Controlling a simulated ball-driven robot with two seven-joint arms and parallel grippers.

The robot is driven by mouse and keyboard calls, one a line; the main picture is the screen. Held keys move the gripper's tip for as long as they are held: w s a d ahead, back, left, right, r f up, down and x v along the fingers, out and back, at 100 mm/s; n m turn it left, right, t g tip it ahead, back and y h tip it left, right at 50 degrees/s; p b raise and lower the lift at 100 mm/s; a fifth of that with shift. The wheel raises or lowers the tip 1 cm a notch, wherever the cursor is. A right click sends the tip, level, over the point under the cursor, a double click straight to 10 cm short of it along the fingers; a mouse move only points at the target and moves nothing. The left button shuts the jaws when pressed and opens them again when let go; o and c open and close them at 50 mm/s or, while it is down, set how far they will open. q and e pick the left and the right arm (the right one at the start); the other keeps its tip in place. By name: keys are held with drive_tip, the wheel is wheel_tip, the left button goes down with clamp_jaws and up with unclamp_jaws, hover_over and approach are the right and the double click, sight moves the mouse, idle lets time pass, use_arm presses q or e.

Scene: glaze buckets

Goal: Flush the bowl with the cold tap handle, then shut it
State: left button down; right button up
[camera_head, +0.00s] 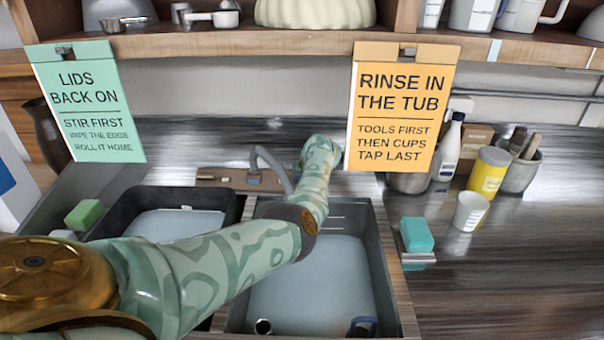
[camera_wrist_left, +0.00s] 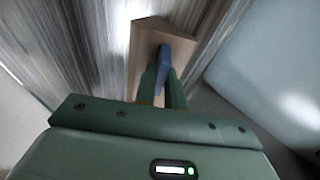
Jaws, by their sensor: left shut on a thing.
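The blue cold tap handle (camera_wrist_left: 163,57) stands up from a wooden block in the left wrist view. My left gripper (camera_wrist_left: 163,78) is shut on this handle, with a finger on each side. In the head view my left arm reaches across the sinks to the back, and the arm hides the gripper and the handle. The grey tap spout (camera_head: 268,160) arches just left of the arm. The right sink bowl (camera_head: 384,262) has a pale blue-grey inside; I cannot tell whether water is running. My right gripper is not in view.
A left sink (camera_head: 233,207) lies beside it. A turquoise sponge (camera_head: 416,234), white cup (camera_head: 470,212) and yellow can (camera_head: 488,173) stand right. Signs hang above the counter.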

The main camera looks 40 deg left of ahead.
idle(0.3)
use_arm(q)
drive_tip(key=c, duration=1.5)
unclamp_jaws()
drive_tip(key=shift+o, duration=0.2)
drive_tip(key=shift+d+r+p, duration=0.2)
drive_tip(key=shift+r+p, duration=0.1)
drive_tip(key=shift+p, duration=0.1)
drive_tip(key=p+v, duration=0.4)
drive_tip(key=v, duration=0.2)
drive_tip(key=shift+s+d+r, duration=0.2)
drive_tip(key=shift+d+r, duration=0.05)
